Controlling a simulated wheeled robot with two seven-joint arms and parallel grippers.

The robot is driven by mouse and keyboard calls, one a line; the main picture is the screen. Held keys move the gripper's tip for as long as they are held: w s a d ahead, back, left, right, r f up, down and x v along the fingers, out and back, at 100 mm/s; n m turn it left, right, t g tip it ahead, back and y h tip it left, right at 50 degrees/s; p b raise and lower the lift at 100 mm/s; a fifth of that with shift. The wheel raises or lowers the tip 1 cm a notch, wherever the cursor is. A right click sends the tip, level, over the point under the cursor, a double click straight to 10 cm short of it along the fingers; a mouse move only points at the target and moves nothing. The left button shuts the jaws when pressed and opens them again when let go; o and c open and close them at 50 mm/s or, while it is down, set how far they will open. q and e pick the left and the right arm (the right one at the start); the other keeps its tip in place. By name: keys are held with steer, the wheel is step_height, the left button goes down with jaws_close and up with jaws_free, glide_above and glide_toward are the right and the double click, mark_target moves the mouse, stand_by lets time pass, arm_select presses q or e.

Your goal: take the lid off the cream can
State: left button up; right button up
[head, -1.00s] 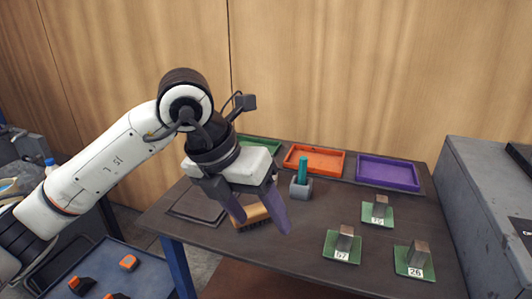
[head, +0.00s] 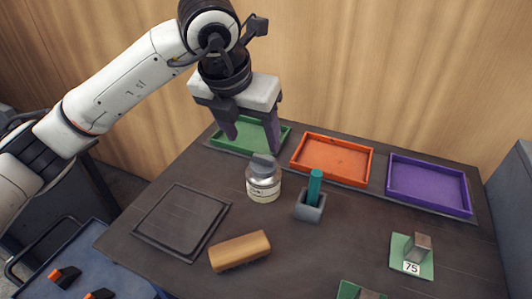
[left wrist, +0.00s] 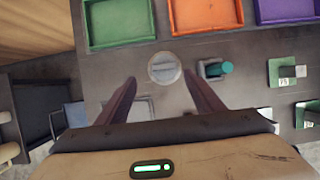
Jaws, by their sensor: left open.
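The cream can (head: 263,188) stands upright on the dark table, with a grey lid (head: 262,167) that has a raised grip seated on top. In the left wrist view the lid (left wrist: 164,68) shows from above as a round disc, just beyond and between the fingertips. My left gripper (head: 253,144) is open and empty, above the table and behind the can in the head view, apart from the lid. It also shows in the left wrist view (left wrist: 159,80) with its two fingers spread. My right gripper is in neither view.
A grey holder (head: 310,206) with a teal peg (head: 315,186) stands close right of the can. A wooden brush (head: 240,250) and a dark square mat (head: 181,219) lie in front. Green (head: 232,145), orange (head: 333,158) and purple (head: 428,186) trays line the back.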

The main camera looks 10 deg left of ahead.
mark_target(263, 157)
arm_select(q)
steer(key=shift+x, duration=0.95)
steer(key=shift+d+p+x, duration=0.25)
steer(key=shift+p+x, duration=0.05)
steer(key=shift+x, duration=1.05)
steer(key=shift+d+p+x, duration=0.2)
steer(key=shift+p+x, duration=0.1)
steer(key=shift+x, duration=1.05)
steer(key=c, duration=1.1)
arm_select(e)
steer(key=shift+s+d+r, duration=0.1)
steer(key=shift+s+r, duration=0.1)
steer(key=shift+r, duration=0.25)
